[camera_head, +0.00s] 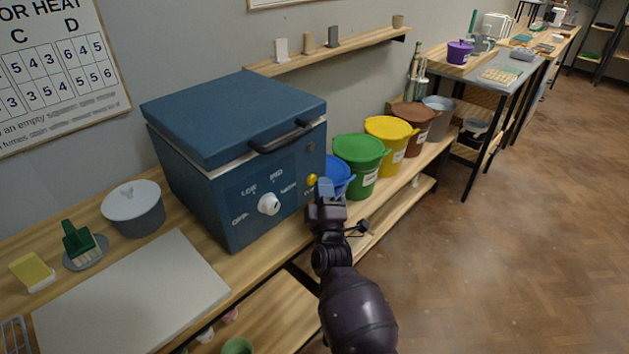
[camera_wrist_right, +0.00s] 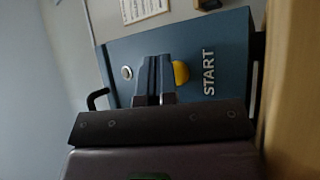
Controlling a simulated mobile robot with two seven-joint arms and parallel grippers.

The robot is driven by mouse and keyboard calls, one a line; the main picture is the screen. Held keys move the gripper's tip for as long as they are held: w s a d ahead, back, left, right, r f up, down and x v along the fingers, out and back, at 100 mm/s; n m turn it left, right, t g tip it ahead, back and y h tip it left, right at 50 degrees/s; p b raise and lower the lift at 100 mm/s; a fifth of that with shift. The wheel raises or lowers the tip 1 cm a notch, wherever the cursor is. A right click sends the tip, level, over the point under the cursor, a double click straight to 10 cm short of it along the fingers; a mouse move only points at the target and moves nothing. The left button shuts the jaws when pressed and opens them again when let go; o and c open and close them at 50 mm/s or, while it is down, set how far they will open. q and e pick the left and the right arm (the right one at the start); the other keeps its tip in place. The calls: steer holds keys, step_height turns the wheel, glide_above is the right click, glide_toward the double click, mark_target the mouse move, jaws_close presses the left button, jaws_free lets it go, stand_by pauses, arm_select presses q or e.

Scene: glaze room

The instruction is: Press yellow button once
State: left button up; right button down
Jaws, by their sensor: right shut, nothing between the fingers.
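The yellow button (camera_head: 311,180) sits on the right part of the front of a blue kiln-like box (camera_head: 262,184). In the right wrist view the yellow button (camera_wrist_right: 181,73) shows beside the word START, partly hidden behind my fingers. My right gripper (camera_head: 325,187) is shut and empty, just in front of the blue box and close to the button. In the right wrist view its fingers (camera_wrist_right: 154,80) lie just left of the button. I cannot tell whether they touch the panel. My left gripper is not in view.
A white dial (camera_head: 269,204) is on the box front, and a black handle (camera_head: 282,137) is on its lid. Blue, green (camera_head: 360,163), yellow (camera_head: 389,143) and brown buckets stand to the right. A grey lidded pot (camera_head: 134,208) and a white board (camera_head: 135,293) are at left.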

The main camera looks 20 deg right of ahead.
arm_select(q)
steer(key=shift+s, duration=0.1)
arm_select(e)
steer(key=shift+w+a+f, duration=0.1)
steer(key=shift+w+a, duration=0.1)
steer(key=shift+a, duration=0.15)
stand_by(0.6)
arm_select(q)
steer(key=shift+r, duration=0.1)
arm_select(e)
steer(key=shift+s+f, duration=0.1)
steer(key=shift+f, duration=0.05)
steer(key=shift+s+d+f, duration=0.1)
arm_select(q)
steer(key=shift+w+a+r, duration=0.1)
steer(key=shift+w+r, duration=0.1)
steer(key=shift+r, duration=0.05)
arm_select(e)
steer(key=shift+s+d+f, duration=0.2)
steer(key=shift+s+f, duration=0.05)
steer(key=shift+s, duration=0.2)
arm_select(q)
steer(key=shift+p, duration=0.3)
arm_select(e)
steer(key=shift+d, duration=0.1)
